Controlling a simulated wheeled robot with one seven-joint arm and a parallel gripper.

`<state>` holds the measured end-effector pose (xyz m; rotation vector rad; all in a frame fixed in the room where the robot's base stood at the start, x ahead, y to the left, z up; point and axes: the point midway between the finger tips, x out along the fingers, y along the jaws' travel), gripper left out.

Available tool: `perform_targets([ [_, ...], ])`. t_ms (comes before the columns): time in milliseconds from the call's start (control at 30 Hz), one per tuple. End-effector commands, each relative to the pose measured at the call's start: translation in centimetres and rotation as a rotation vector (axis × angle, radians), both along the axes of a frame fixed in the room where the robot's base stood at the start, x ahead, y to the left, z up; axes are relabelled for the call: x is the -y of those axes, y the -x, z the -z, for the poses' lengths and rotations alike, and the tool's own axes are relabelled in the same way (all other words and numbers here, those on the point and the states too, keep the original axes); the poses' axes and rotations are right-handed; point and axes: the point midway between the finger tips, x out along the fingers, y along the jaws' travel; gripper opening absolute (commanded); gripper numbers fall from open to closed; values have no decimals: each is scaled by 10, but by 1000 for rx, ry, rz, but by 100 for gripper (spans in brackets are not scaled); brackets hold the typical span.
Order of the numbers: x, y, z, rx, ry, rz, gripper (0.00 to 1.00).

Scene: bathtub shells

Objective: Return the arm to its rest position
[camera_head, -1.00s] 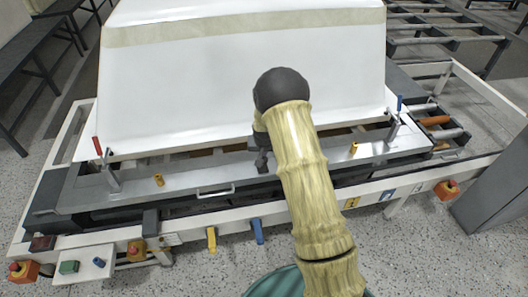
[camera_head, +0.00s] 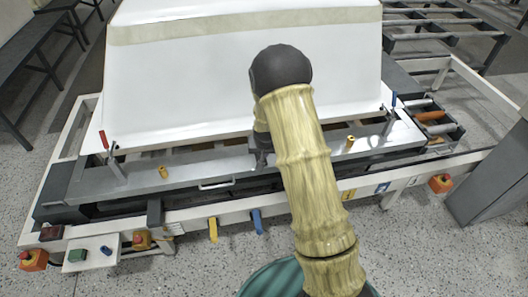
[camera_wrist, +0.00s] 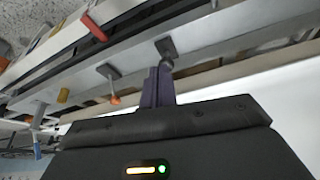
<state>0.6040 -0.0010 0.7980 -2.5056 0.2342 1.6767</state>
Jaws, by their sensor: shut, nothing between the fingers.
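My arm, in a cream ribbed sleeve with a dark round joint, reaches forward over the front of the machine in the head view. My gripper (camera_head: 261,158) hangs below the dark joint, in front of the white bathtub shell (camera_head: 180,90) and over the grey metal front rail (camera_head: 140,187). Its fingers are small and dark here. In the wrist view the fingers (camera_wrist: 158,86) show as one dark purple block, shut with nothing between them. The white shell also fills the lower right of the wrist view (camera_wrist: 295,105).
Clamps with red (camera_head: 104,140) and blue (camera_head: 394,100) handles stand at the shell's front corners. Yellow knobs (camera_head: 163,172) stand on the rail. Control boxes (camera_head: 90,248) sit at the front left, and a grey cabinet (camera_head: 490,180) stands at the right. Speckled floor is free in front.

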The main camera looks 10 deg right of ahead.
Motion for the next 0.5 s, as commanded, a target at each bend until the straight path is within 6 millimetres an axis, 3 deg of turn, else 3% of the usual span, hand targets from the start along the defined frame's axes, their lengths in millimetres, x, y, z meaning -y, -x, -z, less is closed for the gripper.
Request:
perform_targets([
  [400, 3, -1, -1, 2, 0, 4, 0],
  [500, 3, 2, -9, 1, -2, 2, 0],
])
